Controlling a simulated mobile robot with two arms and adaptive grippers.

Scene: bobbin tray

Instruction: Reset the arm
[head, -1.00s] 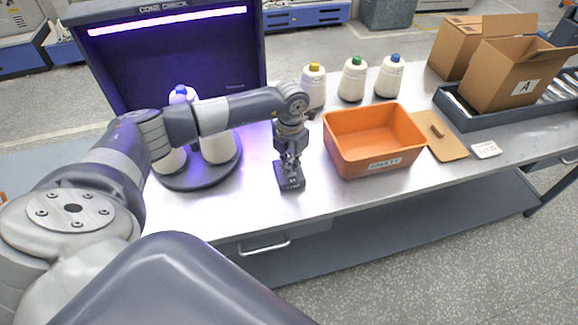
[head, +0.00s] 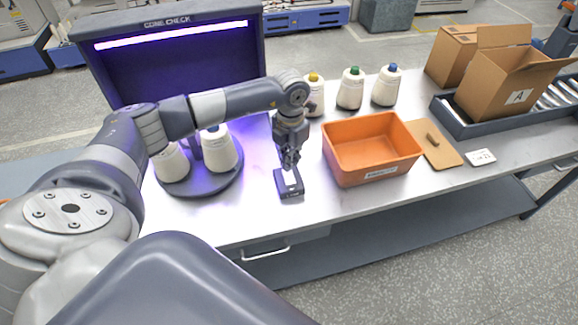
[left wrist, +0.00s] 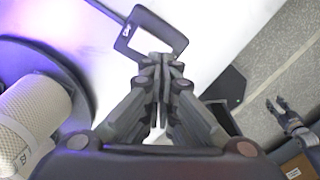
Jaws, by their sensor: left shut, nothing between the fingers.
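My left gripper (head: 289,164) points down over the table with its fingers together and empty. Just below it a small dark device with a rectangular frame (head: 289,191) lies on the table. In the left wrist view the closed fingertips (left wrist: 160,62) show just before the device's dark frame (left wrist: 178,41). I cannot tell whether they touch it. My left arm reaches across the front of a dark round turntable (head: 228,184) with white yarn cones (head: 220,156). I cannot make out my right gripper in the head view.
An orange bin (head: 371,177) stands to the right of my left gripper. Several yarn cones (head: 350,92) stand behind it. A dark CONE CHECK booth (head: 190,70) rises behind my arm. A clipboard (head: 446,157) and an open carton (head: 503,92) are further right. Bare table lies between device and bin.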

